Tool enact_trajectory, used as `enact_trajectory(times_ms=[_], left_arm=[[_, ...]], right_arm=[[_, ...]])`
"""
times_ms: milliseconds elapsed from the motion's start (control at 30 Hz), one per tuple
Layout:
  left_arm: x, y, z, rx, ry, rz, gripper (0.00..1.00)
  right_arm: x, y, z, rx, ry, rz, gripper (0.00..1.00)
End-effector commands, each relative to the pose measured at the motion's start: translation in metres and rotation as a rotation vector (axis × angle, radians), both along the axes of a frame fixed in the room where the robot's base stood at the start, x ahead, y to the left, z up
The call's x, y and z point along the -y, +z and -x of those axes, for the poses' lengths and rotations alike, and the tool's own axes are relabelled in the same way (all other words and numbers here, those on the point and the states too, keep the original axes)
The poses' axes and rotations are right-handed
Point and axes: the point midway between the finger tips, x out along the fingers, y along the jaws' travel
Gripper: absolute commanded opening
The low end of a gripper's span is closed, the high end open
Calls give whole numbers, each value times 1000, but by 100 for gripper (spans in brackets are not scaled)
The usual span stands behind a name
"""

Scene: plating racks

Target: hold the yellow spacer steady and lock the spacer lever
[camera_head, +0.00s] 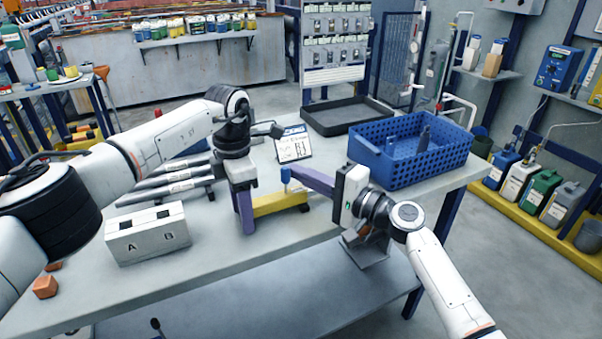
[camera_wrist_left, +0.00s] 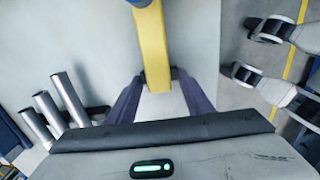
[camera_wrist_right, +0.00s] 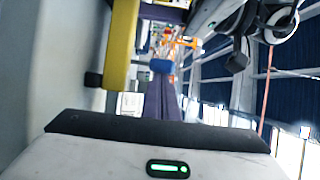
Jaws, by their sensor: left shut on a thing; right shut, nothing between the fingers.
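The yellow spacer (camera_head: 280,204) lies on the table near its front edge, with dark feet under it. My left gripper (camera_head: 243,217) is shut on its left end, and the left wrist view shows the spacer (camera_wrist_left: 153,55) between the purple fingers. The blue-tipped lever (camera_head: 286,174) stands up at the spacer; its blue end also shows in the right wrist view (camera_wrist_right: 161,66). My right gripper (camera_head: 294,172) is shut and empty, its fingertips right at the blue end. I cannot tell whether they touch. The rest of the lever is mostly hidden.
A grey box marked A and B (camera_head: 148,236) and a rack of grey bars (camera_head: 165,188) stand to the left. A small sign (camera_head: 293,146) stands behind the spacer. A blue crate (camera_head: 430,165) and a black tray (camera_head: 345,127) are at the back right.

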Motion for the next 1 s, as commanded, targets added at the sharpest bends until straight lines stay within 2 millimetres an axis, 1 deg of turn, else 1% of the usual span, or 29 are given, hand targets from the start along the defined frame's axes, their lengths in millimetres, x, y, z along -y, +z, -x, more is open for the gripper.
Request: enact_trajectory(times_ms=[567,1000], left_arm=[[0,0,0,1,1,0,14],[0,0,0,1,1,0,14]], right_arm=[[2,-2,5,-2,2,0,0],[6,-11,17,-4,5,1,0]])
